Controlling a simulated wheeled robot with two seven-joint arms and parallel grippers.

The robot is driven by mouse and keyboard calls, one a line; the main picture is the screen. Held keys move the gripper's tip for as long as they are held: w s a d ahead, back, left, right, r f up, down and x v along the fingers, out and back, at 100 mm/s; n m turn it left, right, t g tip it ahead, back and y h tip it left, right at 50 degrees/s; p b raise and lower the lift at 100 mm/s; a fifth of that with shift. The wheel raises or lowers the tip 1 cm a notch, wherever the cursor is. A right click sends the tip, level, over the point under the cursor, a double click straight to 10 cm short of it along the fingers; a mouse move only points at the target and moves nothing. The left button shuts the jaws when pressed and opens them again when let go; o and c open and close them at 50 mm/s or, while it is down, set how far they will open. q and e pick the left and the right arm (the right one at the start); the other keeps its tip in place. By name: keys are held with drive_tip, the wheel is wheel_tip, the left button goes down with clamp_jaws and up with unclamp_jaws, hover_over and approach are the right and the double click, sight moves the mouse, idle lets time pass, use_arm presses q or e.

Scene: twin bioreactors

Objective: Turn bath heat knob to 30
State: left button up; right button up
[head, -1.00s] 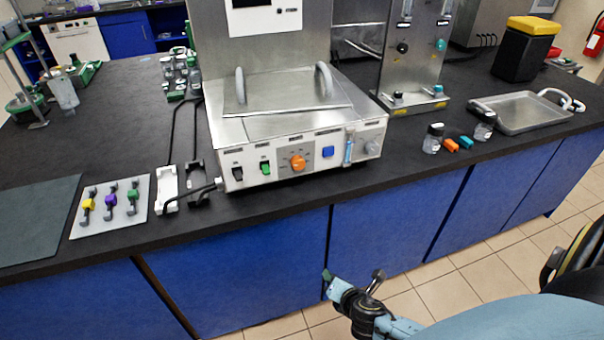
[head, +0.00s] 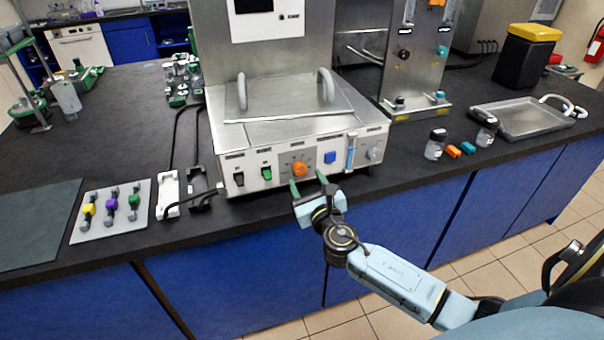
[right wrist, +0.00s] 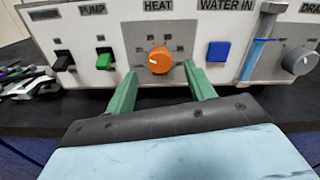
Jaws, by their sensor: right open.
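The bath heat knob (head: 299,169) is a round orange dial on the front panel of the steel-lidded bath (head: 222,141). In the right wrist view the heat knob (right wrist: 159,60) sits under the label HEAT, with a pale pointer mark and small scale numbers around it that are too blurred to read. My right gripper (head: 309,181) is open, with green fingertips just in front of and slightly below the knob. In the right wrist view my right gripper (right wrist: 160,85) has one finger on each side below the knob, apart from it. My left gripper is out of view.
A black switch (right wrist: 63,60) and a green switch (right wrist: 104,58) are left of the knob. The dark bench edge runs below the panel.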

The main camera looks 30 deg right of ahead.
sight(301, 171)
drive_tip(key=shift+x, duration=2.1)
drive_tip(key=shift+c, duration=0.3)
drive_tip(key=c, duration=0.9)
